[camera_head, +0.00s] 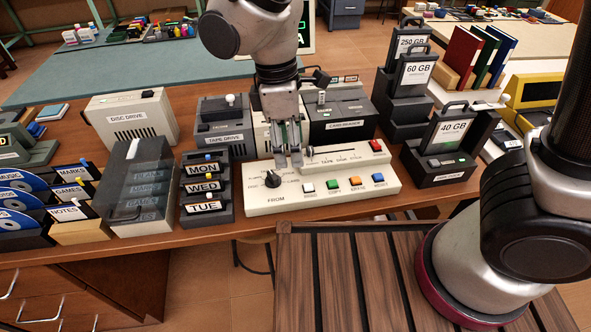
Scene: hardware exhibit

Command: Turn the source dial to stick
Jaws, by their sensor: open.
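The source dial (272,179) is a round black knob with a pointer, at the left end of a cream control panel (330,205). The panel has the word FROM below the dial, and the small labels around the dial are too small to read surely. My gripper (289,160) hangs fingers down over the back of the panel, just right of and behind the dial. Its fingers look apart and empty, and I cannot tell whether a fingertip touches the panel. The dial is in plain view beside it.
Coloured buttons (333,184) line the panel's front, and a red switch (376,146) is at its back right. Behind stand a tape drive (226,126) and a card reader (340,112). Day-labelled boxes (206,187) stand close left. A 40 GB drive dock (450,145) stands right.

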